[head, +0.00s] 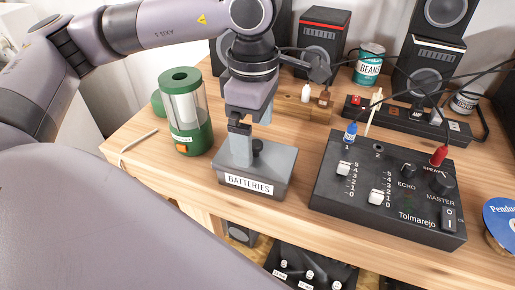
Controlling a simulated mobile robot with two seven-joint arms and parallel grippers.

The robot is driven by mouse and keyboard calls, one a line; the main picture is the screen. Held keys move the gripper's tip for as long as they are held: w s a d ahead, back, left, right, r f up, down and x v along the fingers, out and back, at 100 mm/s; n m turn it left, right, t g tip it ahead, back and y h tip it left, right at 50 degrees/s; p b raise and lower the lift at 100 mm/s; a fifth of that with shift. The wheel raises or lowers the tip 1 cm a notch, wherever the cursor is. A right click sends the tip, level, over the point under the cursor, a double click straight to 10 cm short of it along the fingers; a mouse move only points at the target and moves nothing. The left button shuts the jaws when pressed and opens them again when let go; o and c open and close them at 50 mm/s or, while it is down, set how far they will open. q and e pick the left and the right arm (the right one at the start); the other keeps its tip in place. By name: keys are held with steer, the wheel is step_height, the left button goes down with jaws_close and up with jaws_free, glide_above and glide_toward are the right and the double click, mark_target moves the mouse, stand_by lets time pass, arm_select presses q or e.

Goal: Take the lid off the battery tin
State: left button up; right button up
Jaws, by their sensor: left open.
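The battery tin (250,185) is a dark grey box with a white "BATTERIES" label on its front. It stands on the wooden table near the front edge. Its grey lid (277,163) sits on top, with a small black knob (258,148) in the middle. My left gripper (252,132) comes down from above with its fingers open. One finger is just left of the knob and the other is behind and to the right of it. Whether a finger touches the knob or lid cannot be told. My right gripper is not in view.
A green lantern-like canister (184,110) stands left of the tin. A black mixer (390,190) with sliders and plugged cables lies close on the right. Speakers (322,40), a beans can (369,64) and a power strip (408,120) are behind.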

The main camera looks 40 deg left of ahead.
mark_target(256, 142)
arm_select(q)
step_height(256, 142, down, 4)
steer(key=shift+w+f, duration=0.1)
steer(key=shift+f, duration=0.05)
steer(key=c, duration=0.7)
